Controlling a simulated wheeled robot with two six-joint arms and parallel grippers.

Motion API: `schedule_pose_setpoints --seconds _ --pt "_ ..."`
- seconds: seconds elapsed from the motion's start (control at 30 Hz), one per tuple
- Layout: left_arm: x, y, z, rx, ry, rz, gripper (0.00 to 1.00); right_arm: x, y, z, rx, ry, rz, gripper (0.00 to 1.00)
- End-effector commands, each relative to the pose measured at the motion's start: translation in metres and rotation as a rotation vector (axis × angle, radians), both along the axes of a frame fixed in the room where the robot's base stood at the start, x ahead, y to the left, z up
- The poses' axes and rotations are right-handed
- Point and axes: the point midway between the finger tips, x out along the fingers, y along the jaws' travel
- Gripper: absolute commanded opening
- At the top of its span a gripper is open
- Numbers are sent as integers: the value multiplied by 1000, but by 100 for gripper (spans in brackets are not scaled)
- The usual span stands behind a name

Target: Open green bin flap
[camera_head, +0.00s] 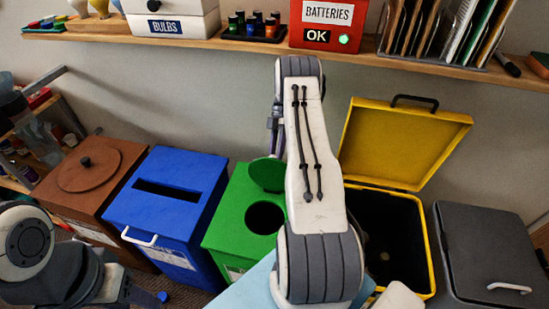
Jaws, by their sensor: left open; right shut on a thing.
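The green bin (226,228) stands in the middle of the row, partly hidden by my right arm. Its top has a round dark hole (265,218). The round green flap (267,174) stands raised behind the hole, so the hole is uncovered. My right gripper (276,150) is mostly hidden behind its own arm. Its fingers reach down to the flap and are shut on it, though the contact is partly hidden. My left gripper (146,294) is low at the left, in front of the blue bin, open and apart from the green bin.
The blue bin (190,170) and a brown lidded bin (112,208) stand to the left. A yellow bin with its lid (395,145) raised and a dark grey bin (485,245) stand to the right. A loaded wooden shelf (220,43) runs above.

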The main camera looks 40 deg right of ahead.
Motion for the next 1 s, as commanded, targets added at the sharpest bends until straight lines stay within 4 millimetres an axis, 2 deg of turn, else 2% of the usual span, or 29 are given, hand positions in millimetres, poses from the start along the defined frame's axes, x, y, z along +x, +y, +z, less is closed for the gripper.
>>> schedule_pose_setpoints --seconds 0.03,0.37,0.4,0.43,0.47,1.0 --pt "0 0 -2 0 0 0 50 5 4 -9 0 -12 -3 0" --pt "0 0 -2 0 0 0 50 4 5 -9 2 -9 -4 0" --pt "0 0 -2 0 0 0 50 4 5 -9 3 -9 -4 55" --pt "0 0 -2 0 0 0 50 4 5 -9 3 -9 -4 67" --pt "0 0 -2 0 0 0 50 3 5 -9 3 -7 -4 71" --pt "0 0 -1 0 0 0 50 0 0 -7 1 -3 -5 71"
